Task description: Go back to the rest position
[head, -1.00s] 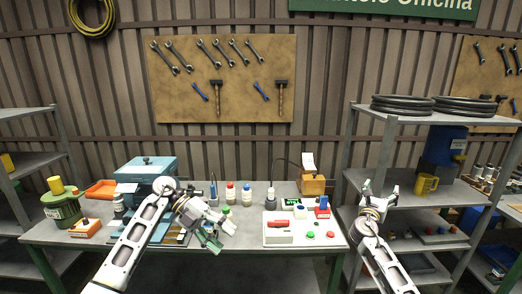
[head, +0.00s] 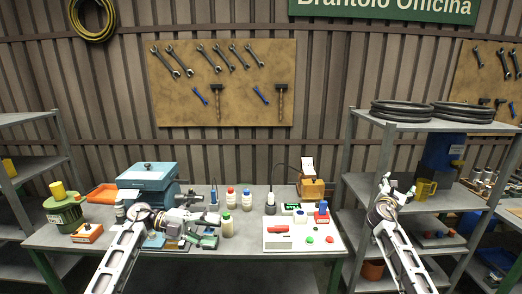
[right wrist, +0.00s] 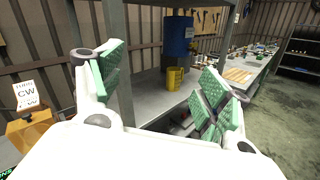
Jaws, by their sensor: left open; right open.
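My left gripper (head: 207,229) is open and points right over the left part of the grey workbench (head: 255,262), in front of the blue box. Nothing shows between its fingers. My right gripper (head: 393,184) is open, raised in front of the right-hand shelf. In the right wrist view its two green-padded fingers (right wrist: 155,90) stand wide apart with nothing held. A white tray (head: 310,246) on the bench holds a red part and round red and green pieces.
A grey shelf (head: 425,201) on the right carries a yellow mug (head: 426,188). A green can (head: 64,209) stands at the left.

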